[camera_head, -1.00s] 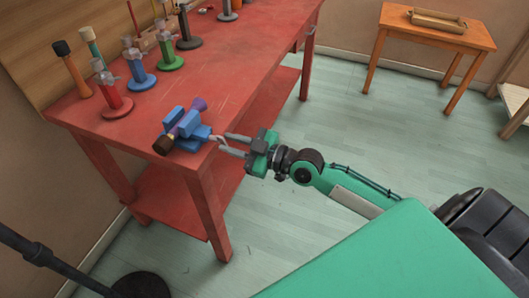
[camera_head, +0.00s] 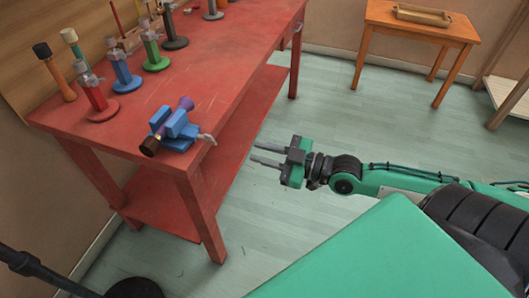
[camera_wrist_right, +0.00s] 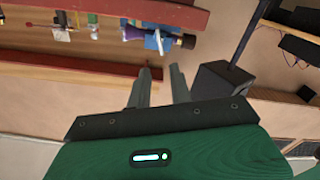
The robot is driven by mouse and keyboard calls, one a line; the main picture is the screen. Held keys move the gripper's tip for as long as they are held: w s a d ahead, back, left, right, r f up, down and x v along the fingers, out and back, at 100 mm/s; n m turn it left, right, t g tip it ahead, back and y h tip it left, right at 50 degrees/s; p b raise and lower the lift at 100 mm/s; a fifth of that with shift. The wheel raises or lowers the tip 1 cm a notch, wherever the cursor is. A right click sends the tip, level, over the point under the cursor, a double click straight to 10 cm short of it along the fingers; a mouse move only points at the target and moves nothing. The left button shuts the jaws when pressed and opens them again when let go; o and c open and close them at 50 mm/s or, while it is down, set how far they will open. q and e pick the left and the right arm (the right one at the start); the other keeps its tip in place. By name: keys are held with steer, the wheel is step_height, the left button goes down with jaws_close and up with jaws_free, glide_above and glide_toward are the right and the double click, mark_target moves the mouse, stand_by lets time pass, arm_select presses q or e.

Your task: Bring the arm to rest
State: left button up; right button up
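My right gripper (camera_head: 268,155) is green with two grey fingers. It is over the floor, to the right of the red table (camera_head: 225,80), touching nothing. Its fingers are apart with nothing between them. The right wrist view also shows the two fingers (camera_wrist_right: 160,85) with a gap between them. My right arm stretches in from the right in the head view. My left gripper is not in view.
A blue clamp-like holder (camera_head: 175,128) with a dark-and-purple piece sits at the table's near corner. Red (camera_head: 98,100), blue (camera_head: 123,75) and green (camera_head: 152,52) stands are behind it. A wooden side table (camera_head: 420,25) holds a tray. Floor between is clear.

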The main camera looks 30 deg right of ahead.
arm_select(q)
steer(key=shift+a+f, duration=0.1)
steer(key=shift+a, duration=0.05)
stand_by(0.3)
